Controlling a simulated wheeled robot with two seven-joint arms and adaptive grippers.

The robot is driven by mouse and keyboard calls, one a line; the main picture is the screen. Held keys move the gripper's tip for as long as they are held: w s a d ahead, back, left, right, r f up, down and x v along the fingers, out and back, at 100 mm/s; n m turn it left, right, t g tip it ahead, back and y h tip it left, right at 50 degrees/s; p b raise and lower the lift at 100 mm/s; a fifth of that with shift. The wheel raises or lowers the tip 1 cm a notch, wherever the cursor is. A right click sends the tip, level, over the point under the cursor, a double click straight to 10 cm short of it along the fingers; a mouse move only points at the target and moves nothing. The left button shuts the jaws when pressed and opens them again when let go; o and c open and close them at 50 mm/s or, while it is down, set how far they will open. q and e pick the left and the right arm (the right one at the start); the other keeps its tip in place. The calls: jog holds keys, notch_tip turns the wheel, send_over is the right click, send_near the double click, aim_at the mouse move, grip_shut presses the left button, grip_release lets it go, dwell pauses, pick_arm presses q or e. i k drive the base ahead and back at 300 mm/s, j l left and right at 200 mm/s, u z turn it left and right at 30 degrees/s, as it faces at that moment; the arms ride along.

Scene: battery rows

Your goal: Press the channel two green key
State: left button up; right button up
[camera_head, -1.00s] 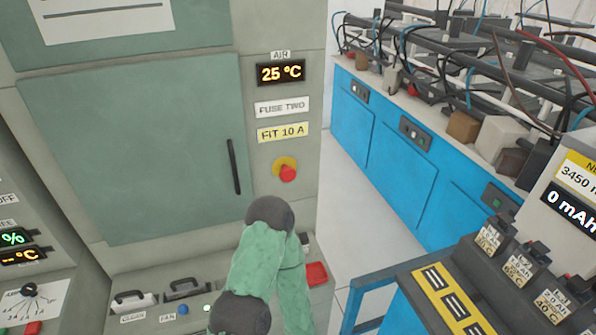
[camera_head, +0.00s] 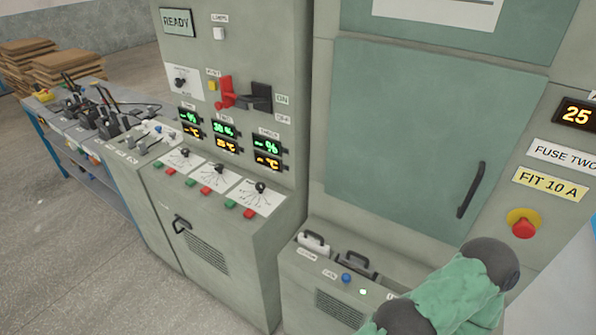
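The grey cabinet (camera_head: 225,255) in the middle has a sloping control panel with three dials and a row of green and red keys. The middle green key (camera_head: 190,183) sits below the middle dial (camera_head: 222,168), beside a red key (camera_head: 205,191). Other green keys are at the left (camera_head: 164,171) and right (camera_head: 230,203) of the row. The middle display (camera_head: 225,129) is lit above; its small label is too blurred to read surely. A green-sleeved link of my arm shows at the lower right, away from the keys. Neither gripper is in view.
Above the panel are a READY sign (camera_head: 177,22), a red lever (camera_head: 225,91) and a black handle (camera_head: 256,97). A large closed door (camera_head: 425,130) and a red button (camera_head: 523,226) are at the right. A bench with cables (camera_head: 90,110) stands left. Floor is open at the lower left.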

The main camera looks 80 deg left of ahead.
aim_at(191, 181)
jog(key=u, duration=3.2)
